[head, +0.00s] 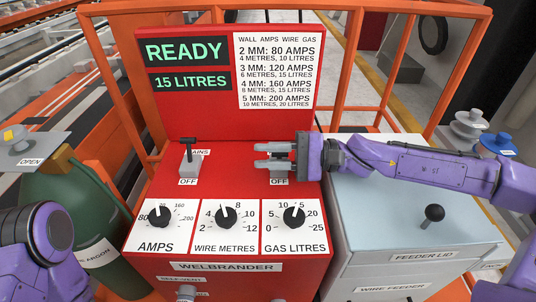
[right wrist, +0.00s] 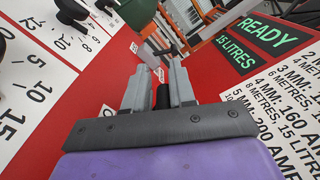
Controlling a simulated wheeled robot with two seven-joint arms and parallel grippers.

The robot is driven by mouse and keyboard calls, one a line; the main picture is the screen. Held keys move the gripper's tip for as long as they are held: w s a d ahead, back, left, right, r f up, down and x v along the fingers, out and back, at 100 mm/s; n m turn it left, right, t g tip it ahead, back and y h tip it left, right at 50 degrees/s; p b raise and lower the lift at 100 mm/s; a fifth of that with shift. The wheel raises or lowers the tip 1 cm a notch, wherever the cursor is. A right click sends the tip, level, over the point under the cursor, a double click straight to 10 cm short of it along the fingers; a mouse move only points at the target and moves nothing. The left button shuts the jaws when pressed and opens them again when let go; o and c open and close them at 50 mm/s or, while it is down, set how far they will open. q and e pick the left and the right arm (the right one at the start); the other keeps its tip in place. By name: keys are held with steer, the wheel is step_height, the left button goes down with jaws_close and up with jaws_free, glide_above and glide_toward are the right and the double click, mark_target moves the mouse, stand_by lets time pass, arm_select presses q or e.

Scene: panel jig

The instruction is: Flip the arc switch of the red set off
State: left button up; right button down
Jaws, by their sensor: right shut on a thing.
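The red set (head: 225,268), labelled WELBRANDER, stands in the middle of the head view. On its top, the mains switch (head: 191,162) has a black lever standing up, with an OFF label below. To its right, a second switch is mostly hidden behind my right gripper (head: 262,156); only its OFF label (head: 279,181) shows clearly, and its name is covered. In the right wrist view, a black lever (right wrist: 163,96) stands between the two grey fingers, and my right gripper is shut on it. My left arm shows at the lower left, without its gripper.
An upright red panel (head: 190,120) behind reads READY and 15 LITRES. AMPS, WIRE METRES and GAS LITRES knobs (head: 294,216) sit in front. A grey wire feeder box (head: 400,215) with a black ball knob (head: 434,213) is at the right, a green cylinder (head: 85,225) at the left.

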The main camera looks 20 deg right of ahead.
steer(key=c, duration=1.1)
jaws_free()
steer(key=shift+w, duration=0.1)
steer(key=shift+w+f, duration=0.1)
steer(key=s+a+r+b, duration=0.3)
steer(key=s+r, duration=1)
steer(key=shift+s+a, duration=0.25)
steer(key=shift+s, duration=0.05)
